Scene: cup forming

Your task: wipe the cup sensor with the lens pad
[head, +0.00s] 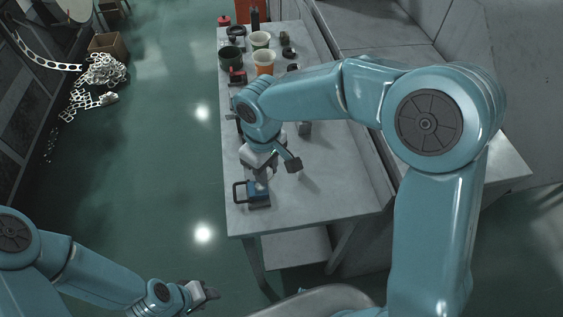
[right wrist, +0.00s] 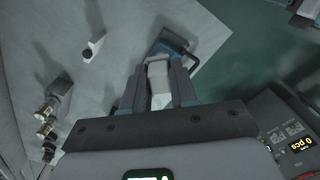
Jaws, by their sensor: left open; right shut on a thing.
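My right gripper (head: 261,186) is over the near end of the grey table. In the right wrist view its two fingers (right wrist: 160,88) are closed on a pale, block-shaped piece (right wrist: 158,75), which I take to be the lens pad. Just beyond the fingertips lies a blue piece with a black handle (right wrist: 177,48); it also shows in the head view (head: 258,195), near the table's left edge. I cannot tell whether the held piece touches it. I cannot make out the cup sensor for certain. My left gripper (head: 207,292) is open and empty over the floor, off the table.
The table (head: 330,190) has clear room at its near right. Cups, including an orange one (head: 264,63) and a dark green one (head: 231,58), stand at the far end. Small brass-ended parts (right wrist: 47,110) stand left in the wrist view. A display (right wrist: 290,140) is lower right.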

